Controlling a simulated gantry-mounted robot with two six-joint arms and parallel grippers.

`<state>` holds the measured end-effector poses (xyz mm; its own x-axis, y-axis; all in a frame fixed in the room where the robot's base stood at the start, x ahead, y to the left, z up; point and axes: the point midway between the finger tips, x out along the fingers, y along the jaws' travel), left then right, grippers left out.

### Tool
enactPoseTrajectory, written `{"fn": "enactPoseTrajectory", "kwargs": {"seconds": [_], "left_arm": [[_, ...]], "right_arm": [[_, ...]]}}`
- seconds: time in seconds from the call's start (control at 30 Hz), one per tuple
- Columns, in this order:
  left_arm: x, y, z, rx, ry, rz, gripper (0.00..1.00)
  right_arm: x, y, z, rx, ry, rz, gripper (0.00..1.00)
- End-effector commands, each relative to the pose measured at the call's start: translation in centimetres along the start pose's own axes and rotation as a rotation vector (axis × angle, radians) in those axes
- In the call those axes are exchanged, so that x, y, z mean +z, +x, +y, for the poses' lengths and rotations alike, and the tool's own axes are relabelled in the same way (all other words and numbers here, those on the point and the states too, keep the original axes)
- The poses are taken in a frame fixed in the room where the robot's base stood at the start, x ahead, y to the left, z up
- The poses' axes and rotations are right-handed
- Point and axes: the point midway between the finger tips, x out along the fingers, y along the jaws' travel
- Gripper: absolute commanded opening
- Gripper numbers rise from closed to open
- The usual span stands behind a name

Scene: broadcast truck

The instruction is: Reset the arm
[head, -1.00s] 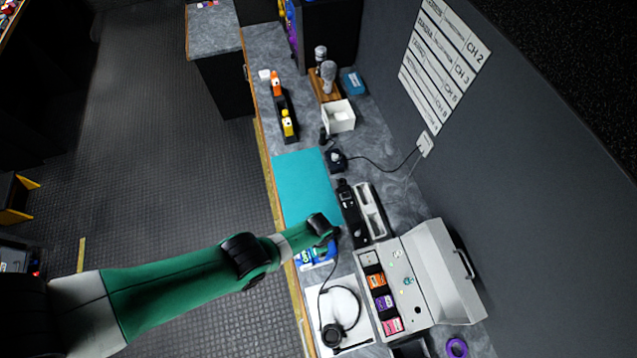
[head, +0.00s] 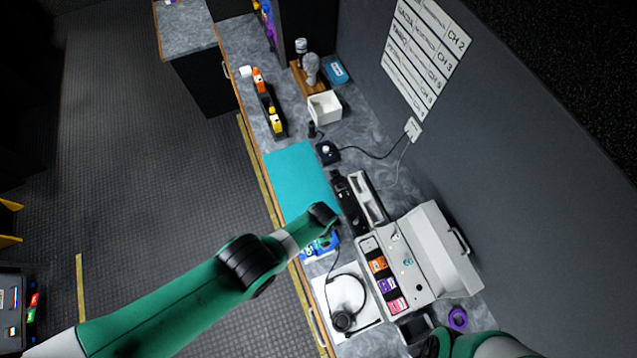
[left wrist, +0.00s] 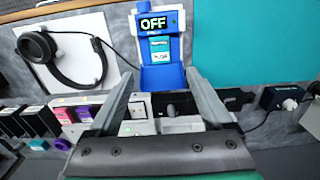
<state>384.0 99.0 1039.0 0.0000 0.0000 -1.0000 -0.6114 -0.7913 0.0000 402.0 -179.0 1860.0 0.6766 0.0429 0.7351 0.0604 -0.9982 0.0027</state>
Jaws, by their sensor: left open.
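My green left arm (head: 185,298) reaches in from the lower left over the bench in the head view. Its wrist (head: 322,215) is above the bench near the teal mat, and its fingers are hidden there. In the left wrist view my left gripper (left wrist: 162,88) is open and empty, its two grey fingers apart. A blue device (left wrist: 160,50) with an OFF display lies beyond the fingertips, partly visible in the head view (head: 318,246). Part of my right arm (head: 480,345) shows at the bottom edge; its gripper is out of view.
A headset (head: 345,300) lies on a white sheet near the front edge. An open grey case (head: 432,250) holds colored cartridges. The teal mat (head: 300,180) is clear. A white box (head: 324,107) and a wooden stand with a microphone (head: 311,70) are farther back.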

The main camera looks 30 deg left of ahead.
Motion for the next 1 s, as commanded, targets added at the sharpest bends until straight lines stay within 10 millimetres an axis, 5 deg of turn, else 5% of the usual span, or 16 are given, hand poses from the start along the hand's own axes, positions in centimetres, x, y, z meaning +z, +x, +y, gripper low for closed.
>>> {"fn": "enactPoseTrajectory", "kwargs": {"seconds": [0.43, 0.57, 0.67, 0.77, 0.9, 1.0], "left_arm": [[0.1, 0.0, -0.1, 0.0, -0.003, 0.0, 0.84], [-1.0, -1.1, -2.3, -0.017, -0.041, 0.037, 0.84], [-5.0, -4.1, -5.3, -0.07, -0.064, 0.153, 0.84], [-10.2, -9.4, -9.4, -0.153, -0.09, 0.322, 0.84], [-16.0, -19.2, -14.6, -0.277, -0.134, 0.576, 0.84], [-18.6, -27.3, -17.5, -0.364, -0.168, 0.76, 0.84]], "right_arm": [[0.0, 0.0, 0.0, 0.0, 0.0, 0.0, 0.5], [0.0, 0.0, 0.0, 0.0, 0.0, 0.0, 0.5], [0.0, 0.0, 0.0, 0.0, 0.0, 0.0, 0.5], [0.0, 0.0, 0.0, 0.0, 0.0, 0.0, 0.5], [0.0, 0.0, 0.0, 0.0, 0.0, 0.0, 0.5], [0.0, 0.0, 0.0, 0.0, 0.0, 0.0, 0.5]]}}
